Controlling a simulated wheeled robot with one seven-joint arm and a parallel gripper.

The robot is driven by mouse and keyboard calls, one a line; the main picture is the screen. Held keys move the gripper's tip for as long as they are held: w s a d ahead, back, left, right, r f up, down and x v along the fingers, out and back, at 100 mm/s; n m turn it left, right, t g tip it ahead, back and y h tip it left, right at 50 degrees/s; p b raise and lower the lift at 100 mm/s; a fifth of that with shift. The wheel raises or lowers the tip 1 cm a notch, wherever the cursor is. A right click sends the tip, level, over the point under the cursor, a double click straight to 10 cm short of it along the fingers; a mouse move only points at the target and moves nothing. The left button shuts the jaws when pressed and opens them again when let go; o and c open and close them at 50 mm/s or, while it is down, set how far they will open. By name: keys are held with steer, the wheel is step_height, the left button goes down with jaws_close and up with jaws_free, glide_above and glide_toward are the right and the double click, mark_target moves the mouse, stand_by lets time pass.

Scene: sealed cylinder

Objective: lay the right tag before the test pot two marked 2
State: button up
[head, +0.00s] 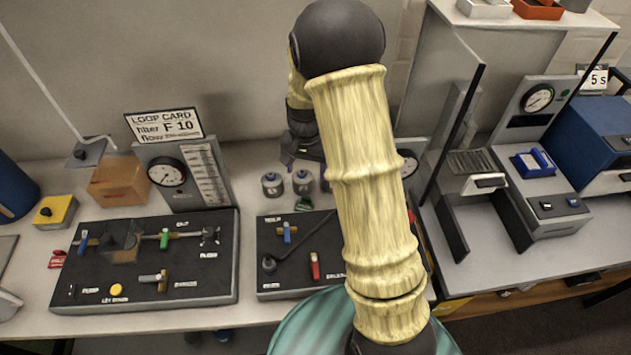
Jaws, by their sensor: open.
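Two small grey pots with dark tops stand side by side on the bench behind the middle panel: a left pot (272,185) and a right pot (303,183). I cannot read a number on either. A small dark green piece (303,204) lies just in front of the right pot; I cannot tell whether it is a tag. Small red pieces (58,259), possibly tags, lie at the left panel's left edge. My gripper (304,158) is open, pointing down above and behind the pots, partly hidden by my arm. Nothing shows between its fingers.
A left panel (205,285) with valves and a middle panel (268,222) with a long lever fill the bench front. A gauge block (168,172), a loop card (163,124) and a brown box (118,180) stand behind. Instruments (540,130) stand right. My arm hides the middle panel's right part.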

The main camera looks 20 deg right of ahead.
steer(key=s+r+n+t, duration=0.1)
steer(key=s+r+n, duration=0.2)
steer(key=s, duration=0.5)
steer(key=s+r+n+t, duration=0.1)
steer(key=s+r+n, duration=0.2)
steer(key=s, duration=0.6)
step_height(320, 180, up, 3)
steer(key=shift+s+a+f, duration=0.15)
steer(key=shift+a, duration=0.25)
